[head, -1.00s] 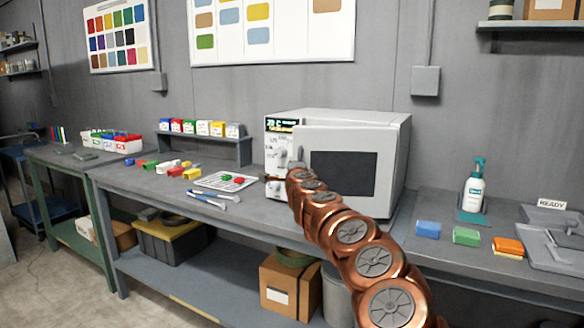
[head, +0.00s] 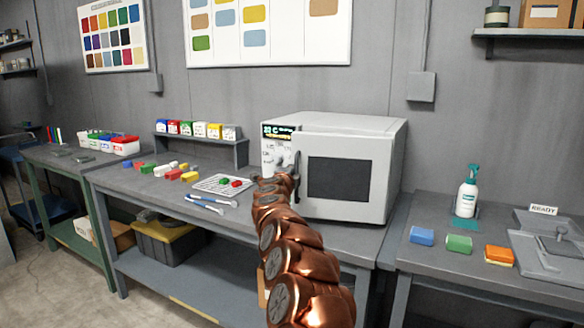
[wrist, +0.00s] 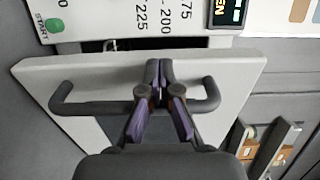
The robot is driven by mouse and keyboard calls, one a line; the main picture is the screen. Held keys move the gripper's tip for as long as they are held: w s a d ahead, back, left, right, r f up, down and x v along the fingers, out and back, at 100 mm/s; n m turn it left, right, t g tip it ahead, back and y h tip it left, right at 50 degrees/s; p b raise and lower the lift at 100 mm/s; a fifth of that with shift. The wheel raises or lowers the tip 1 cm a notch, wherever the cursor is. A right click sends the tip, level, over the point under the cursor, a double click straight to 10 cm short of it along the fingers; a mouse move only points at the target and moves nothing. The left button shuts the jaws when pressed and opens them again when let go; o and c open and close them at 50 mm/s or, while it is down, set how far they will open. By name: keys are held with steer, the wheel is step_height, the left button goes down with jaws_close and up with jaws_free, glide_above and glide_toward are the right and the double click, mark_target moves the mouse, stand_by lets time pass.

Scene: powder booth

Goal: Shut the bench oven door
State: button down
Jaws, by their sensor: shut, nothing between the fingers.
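The bench oven (head: 385,125) is a pale box on the bench. Its door (head: 345,210) has a dark window and a dark handle (head: 297,165) on its left side. In the wrist view, a dark strip shows between part of the door (wrist: 45,72) and the control panel (wrist: 95,25). My gripper (wrist: 158,70) is shut and empty, its purple fingers together over the middle of the handle (wrist: 95,107). Contact with door or handle is unclear. In the head view my arm mostly hides the gripper.
Left of the oven lie a tray (head: 222,185) with coloured pieces, pens (head: 210,204) and several small blocks. On the right bench stand a spray bottle (head: 467,192), coloured blocks (head: 459,244) and a grey plate (head: 555,245).

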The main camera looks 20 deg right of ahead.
steer(key=p+x, duration=0.4)
steer(key=p, duration=0.1)
steer(key=shift+w+a+r+p, duration=0.1)
steer(key=shift+p, duration=0.2)
steer(key=shift+w, duration=0.15)
stand_by(0.8)
